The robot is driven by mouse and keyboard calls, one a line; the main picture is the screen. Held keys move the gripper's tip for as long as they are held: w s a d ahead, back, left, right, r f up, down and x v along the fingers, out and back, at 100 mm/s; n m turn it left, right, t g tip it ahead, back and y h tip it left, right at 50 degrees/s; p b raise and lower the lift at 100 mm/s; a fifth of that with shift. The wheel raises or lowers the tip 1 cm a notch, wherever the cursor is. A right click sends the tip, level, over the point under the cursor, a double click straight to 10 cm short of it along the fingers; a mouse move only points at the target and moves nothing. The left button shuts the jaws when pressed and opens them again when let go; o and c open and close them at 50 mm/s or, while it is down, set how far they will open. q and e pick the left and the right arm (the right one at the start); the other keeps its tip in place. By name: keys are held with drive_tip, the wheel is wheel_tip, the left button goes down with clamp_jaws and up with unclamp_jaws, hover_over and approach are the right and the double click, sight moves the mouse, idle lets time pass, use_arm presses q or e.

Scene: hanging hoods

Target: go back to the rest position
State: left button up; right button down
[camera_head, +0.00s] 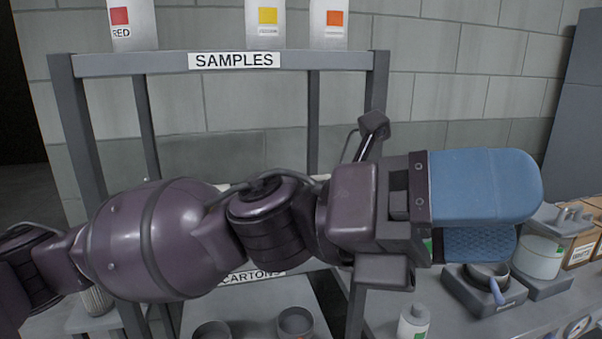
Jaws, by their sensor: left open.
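My left arm comes in from the left and stretches across the middle of the view. My left gripper (518,226) is at the right end of it, pointing right. Its two blue finger pads stand apart, one large and near, one lower and partly hidden behind it. No object shows between them. The arm hides the middle of the rack behind it. My right gripper is not in view.
A grey rack (150,63) labelled SAMPLES holds red, yellow and orange-marked cartons (133,24) on top. Cups (296,322) stand low in front. A bench (385,300) at right carries a white bottle (413,324), a pan on a burner (488,273) and brown boxes (580,250).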

use_arm(q)
drive_tip(key=w+a+f+n+t+h, duration=0.2)
drive_tip(key=w+a+f+n+t, duration=0.3)
drive_tip(key=w+n+t, duration=0.35)
drive_tip(key=w+a+f+n+t+h, duration=0.2)
drive_tip(key=w+a+f+n+t, duration=0.4)
drive_tip(key=n, duration=0.3)
drive_tip(key=w+a+f+n+t+y, duration=0.3)
drive_tip(key=a+f+n+t+y, duration=0.25)
drive_tip(key=f+n, duration=0.2)
drive_tip(key=w+a+f+n+t+y, duration=0.35)
drive_tip(key=a+f+n+t, duration=0.2)
drive_tip(key=f, duration=0.35)
drive_tip(key=s+a+f+n+g+y, duration=0.1)
drive_tip(key=s+a+f+n+y, duration=0.35)
drive_tip(key=a+f, duration=0.45)
drive_tip(key=s+a+f+n+g+y, duration=0.1)
drive_tip(key=s+a+f+n+y, duration=0.35)
drive_tip(key=a+f, duration=0.45)
drive_tip(key=s+a+f+n+g+y, duration=0.45)
drive_tip(key=s+a+f, duration=0.75)
drive_tip(key=s, duration=0.3)
drive_tip(key=w+d+f+n+t, duration=0.1)
drive_tip(key=d+n, duration=0.4)
drive_tip(key=d, duration=0.7)
drive_tip(key=shift+w+n+t, duration=0.3)
drive_tip(key=shift+w+t, duration=0.1)
drive_tip(key=shift+w, duration=0.05)
